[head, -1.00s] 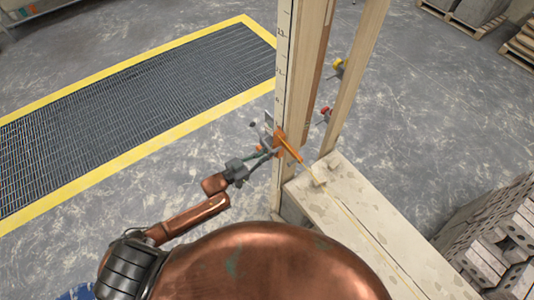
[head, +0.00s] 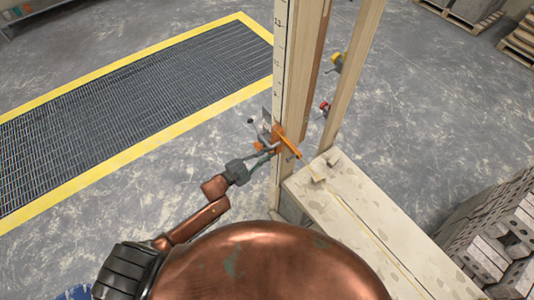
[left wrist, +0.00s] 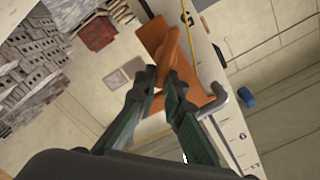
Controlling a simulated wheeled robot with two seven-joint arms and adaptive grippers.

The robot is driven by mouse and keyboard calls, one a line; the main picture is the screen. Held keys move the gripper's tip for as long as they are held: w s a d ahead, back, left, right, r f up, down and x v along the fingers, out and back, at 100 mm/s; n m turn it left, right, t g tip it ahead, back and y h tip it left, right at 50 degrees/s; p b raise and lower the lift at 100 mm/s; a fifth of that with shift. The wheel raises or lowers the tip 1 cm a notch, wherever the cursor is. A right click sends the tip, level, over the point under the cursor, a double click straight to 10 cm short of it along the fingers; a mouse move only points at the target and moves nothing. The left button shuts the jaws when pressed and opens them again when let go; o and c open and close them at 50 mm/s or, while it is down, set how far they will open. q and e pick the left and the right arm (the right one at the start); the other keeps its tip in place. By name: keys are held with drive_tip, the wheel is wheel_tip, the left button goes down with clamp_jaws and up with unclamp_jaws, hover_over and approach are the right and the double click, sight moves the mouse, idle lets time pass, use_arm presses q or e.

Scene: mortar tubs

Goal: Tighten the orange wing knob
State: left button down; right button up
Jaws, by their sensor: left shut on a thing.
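The orange wing knob (left wrist: 158,44) shows at the upper middle of the left wrist view, on an orange clamp body fixed to a pale post with scale marks. The orange clamp (head: 280,138) also shows in the head view, low on the upright post (head: 285,75). My left gripper (left wrist: 160,78) has its dark green fingers close together at the knob, shut on it. In the head view my left gripper (head: 264,150) reaches the clamp from the left. The fingers partly hide the knob and clamp. My right gripper is not in view.
A pale block wall (head: 350,215) with a taut line runs from the post toward the lower right. A second timber (head: 352,75) with yellow and red knobs stands right. Grey blocks (head: 490,235) are stacked right. A yellow-edged floor grate (head: 140,110) lies left.

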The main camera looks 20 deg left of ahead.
use_arm(q)
drive_tip(key=shift+s+d+f+m+b, duration=0.1)
drive_tip(key=shift+f+m+b, duration=0.2)
drive_tip(key=shift+m+b, duration=0.85)
drive_tip(key=shift+s+d+f+m+b, duration=0.1)
drive_tip(key=shift+f+m+b, duration=0.4)
drive_tip(key=shift+m, duration=1.15)
drive_tip(key=shift+s+d+f+m+b, duration=0.1)
drive_tip(key=shift+f+m+b, duration=0.05)
drive_tip(key=shift+m+b, duration=1.05)
drive_tip(key=shift+m, duration=0.4)
drive_tip(key=c, duration=2)
unclamp_jaws()
drive_tip(key=shift+c, duration=0.2)
drive_tip(key=v, duration=1.2)
drive_tip(key=shift+a, duration=0.1)
